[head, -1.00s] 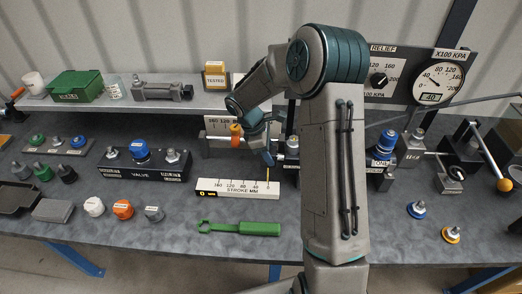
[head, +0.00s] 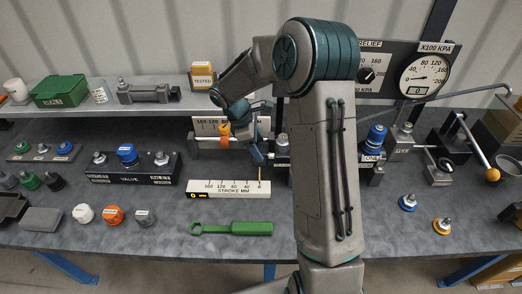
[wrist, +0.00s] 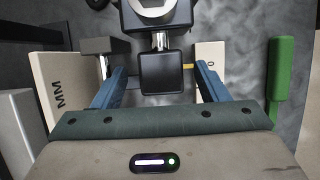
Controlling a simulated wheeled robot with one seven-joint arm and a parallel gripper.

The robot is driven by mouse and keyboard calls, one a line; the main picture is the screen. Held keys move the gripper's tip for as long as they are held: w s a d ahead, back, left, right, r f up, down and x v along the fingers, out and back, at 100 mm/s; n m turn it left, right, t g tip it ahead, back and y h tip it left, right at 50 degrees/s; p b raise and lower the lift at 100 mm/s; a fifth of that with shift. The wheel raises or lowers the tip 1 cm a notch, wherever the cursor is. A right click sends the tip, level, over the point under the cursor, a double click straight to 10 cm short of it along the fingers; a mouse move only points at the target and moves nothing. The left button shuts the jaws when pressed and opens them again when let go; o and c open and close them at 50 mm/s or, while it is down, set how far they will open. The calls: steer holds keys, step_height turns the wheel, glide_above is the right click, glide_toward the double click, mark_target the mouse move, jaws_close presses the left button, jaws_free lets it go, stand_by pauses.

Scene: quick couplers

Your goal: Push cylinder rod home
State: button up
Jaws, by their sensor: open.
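The stroke scale (head: 228,188) is a white bar marked "STROKE MM" on the bench. A thin yellow pointer (head: 260,174) stands at its right end, by the 0 mark. My gripper (head: 257,154) is open and low above the bench, just behind that end. In the wrist view a dark square block (wrist: 165,73) on a short metal rod (wrist: 159,41) lies between the two blue fingers of my gripper (wrist: 160,88), with gaps on both sides. The cylinder body is mostly hidden behind my arm in the head view.
A green wrench (head: 230,228) lies in front of the scale. The valve block (head: 132,168) stands to the left. The gauge (head: 424,76) shows 0. A lever with an orange ball (head: 492,174) is at the right. Bench space right of my arm is partly free.

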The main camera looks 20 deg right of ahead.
steer(key=b+v, duration=0.1)
steer(key=v, duration=1)
steer(key=shift+d, duration=0.15)
steer(key=s+r+m+t+y, duration=0.1)
steer(key=s+m+t+y, duration=0.1)
steer(key=s+m, duration=0.5)
steer(key=s+r+m+t+y, duration=0.2)
steer(key=s+m, duration=0.5)
steer(key=s, duration=1.2)
steer(key=shift+d+r+t, duration=0.2)
steer(key=shift+d+t, duration=0.15)
steer(key=shift+t, duration=0.05)
